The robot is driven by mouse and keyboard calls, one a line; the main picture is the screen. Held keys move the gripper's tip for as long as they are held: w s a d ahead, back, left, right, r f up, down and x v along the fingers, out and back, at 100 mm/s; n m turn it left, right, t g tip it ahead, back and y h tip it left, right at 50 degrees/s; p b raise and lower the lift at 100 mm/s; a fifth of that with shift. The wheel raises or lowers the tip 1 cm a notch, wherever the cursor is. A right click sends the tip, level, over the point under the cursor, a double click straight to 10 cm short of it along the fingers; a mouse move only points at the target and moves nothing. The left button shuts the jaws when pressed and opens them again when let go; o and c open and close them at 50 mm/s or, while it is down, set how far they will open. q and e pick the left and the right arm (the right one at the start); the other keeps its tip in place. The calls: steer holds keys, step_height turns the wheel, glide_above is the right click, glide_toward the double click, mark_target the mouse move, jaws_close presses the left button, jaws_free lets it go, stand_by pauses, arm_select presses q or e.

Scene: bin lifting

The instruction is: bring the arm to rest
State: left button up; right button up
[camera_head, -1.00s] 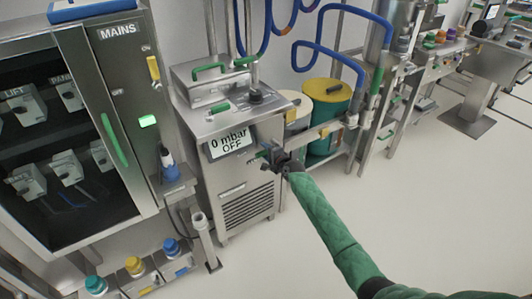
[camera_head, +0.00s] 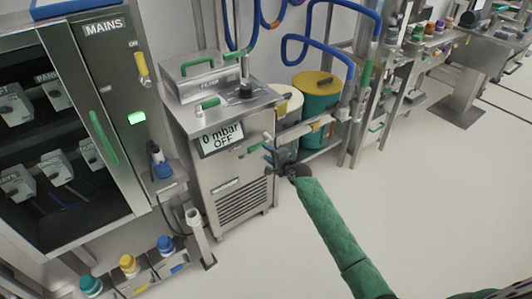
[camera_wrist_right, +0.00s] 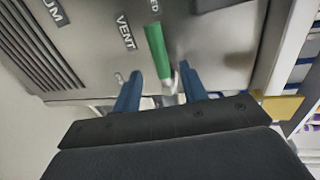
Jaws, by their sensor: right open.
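My right arm, in a green sleeve, reaches in from the lower right of the head view. Its gripper (camera_head: 268,148) is open and empty in front of the steel pump cabinet (camera_head: 235,185), just right of a small green lever (camera_head: 254,148). In the right wrist view the two blue fingers of the gripper (camera_wrist_right: 161,82) stand apart. The green lever (camera_wrist_right: 157,48) shows beyond them, beside the word VENT, and its lower end appears between the fingertips in the picture. I cannot tell the gap in depth. My left gripper is not in view.
The cabinet's display (camera_head: 221,138) reads 0 mbar OFF. A MAINS cabinet (camera_head: 118,100) stands at the left, with capped containers (camera_head: 130,265) below it. A teal drum with a yellow lid (camera_head: 318,82) stands behind the gripper. The floor (camera_head: 430,200) at the right is clear.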

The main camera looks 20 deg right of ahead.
stand_by(0.5)
steer(key=s+a+r+n+g+h+p, duration=0.1)
steer(key=s+a+r+n+g, duration=0.15)
steer(key=s+n, duration=0.7)
steer(key=s+a+r+n+g+h+p, duration=0.1)
steer(key=s+a+n+g+h, duration=0.2)
steer(key=s, duration=1.4)
steer(key=s+a+r+n+g+p, duration=0.1)
steer(key=s+a+r+n+g, duration=0.25)
steer(key=s, duration=0.95)
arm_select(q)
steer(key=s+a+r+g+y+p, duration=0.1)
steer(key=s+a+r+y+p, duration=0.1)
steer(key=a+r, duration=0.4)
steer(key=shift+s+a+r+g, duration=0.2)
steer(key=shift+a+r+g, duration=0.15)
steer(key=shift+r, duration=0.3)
arm_select(e)
steer(key=s+f+g, duration=0.1)
steer(key=s+f, duration=0.3)
steer(key=s, duration=0.4)
steer(key=s+a+f+g, duration=0.1)
steer(key=s+f+g, duration=0.1)
steer(key=s, duration=0.6)
steer(key=shift+s+f+n+g, duration=0.3)
steer(key=shift+s+f, duration=0.1)
steer(key=shift+f, duration=0.45)
